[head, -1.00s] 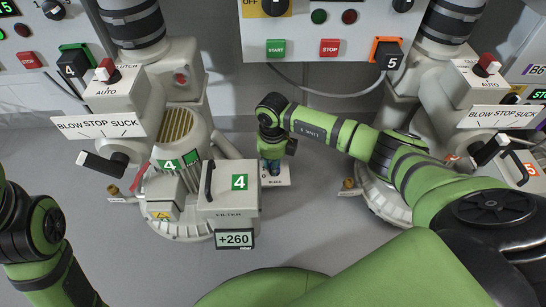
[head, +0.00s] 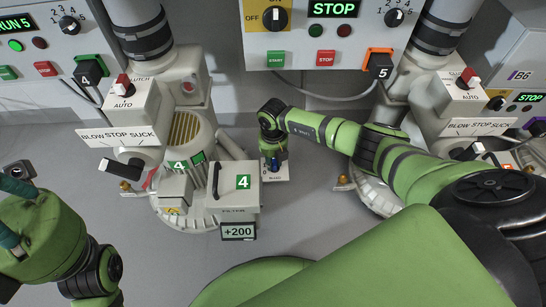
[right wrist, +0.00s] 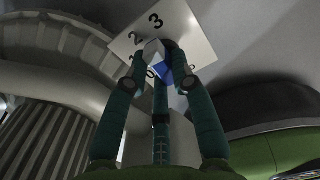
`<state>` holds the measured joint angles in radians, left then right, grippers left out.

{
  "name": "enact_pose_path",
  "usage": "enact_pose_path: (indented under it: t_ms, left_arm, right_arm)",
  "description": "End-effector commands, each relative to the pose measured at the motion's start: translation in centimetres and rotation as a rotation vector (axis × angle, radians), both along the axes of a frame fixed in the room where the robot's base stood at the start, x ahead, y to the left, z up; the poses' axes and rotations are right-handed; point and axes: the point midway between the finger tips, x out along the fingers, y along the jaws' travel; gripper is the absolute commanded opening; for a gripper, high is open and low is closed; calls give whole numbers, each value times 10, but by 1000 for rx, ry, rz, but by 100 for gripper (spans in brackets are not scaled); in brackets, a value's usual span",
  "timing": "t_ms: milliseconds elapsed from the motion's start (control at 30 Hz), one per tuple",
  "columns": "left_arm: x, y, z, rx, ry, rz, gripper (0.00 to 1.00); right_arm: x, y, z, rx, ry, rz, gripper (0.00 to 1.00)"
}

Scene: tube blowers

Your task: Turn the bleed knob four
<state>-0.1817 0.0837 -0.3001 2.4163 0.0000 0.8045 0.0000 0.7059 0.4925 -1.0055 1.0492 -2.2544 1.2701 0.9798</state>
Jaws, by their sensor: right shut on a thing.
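The bleed knob four (head: 273,164) is blue and stands on a small white plate (head: 281,177) beside the filter box marked 4 (head: 240,197). My right gripper (head: 272,156) reaches down over it. In the right wrist view my right gripper (right wrist: 159,58) has its dark teal fingers shut around the blue and white knob (right wrist: 160,68). The numbers 2 and 3 show on the plate (right wrist: 185,22) there; other marks are partly hidden by the fingers. My left gripper (head: 10,212) shows partly at the left edge, and its opening is unclear.
A display below the filter box reads +200 (head: 238,232). Blower four (head: 185,130) stands left of the knob, with a BLOW STOP SUCK plate (head: 118,137). Blower five's round base (head: 372,192) is to the right. Grey floor lies between them.

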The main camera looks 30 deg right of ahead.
Motion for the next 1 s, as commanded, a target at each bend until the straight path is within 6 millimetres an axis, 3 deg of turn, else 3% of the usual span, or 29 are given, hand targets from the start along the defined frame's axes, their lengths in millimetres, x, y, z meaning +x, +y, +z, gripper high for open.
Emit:
enact_pose_path:
  t_ms: [600, 633, 700, 1000]
  left_arm:
    - [-1, 0, -2, -2, 14, -1, 0]
    - [-1, 0, -2, -2, 14, -1, 0]
    - [-1, 0, -2, -2, 14, -1, 0]
    - [0, 0, -3, 0, 16, -1, 0]
  right_arm:
    - [1, -1, 0, 0, -2, -45, 0]
    - [1, -1, 0, 0, -2, -45, 29]
    - [1, -1, 0, 0, -2, -45, 49]
    - [0, -1, 0, -1, -1, -45, 49]
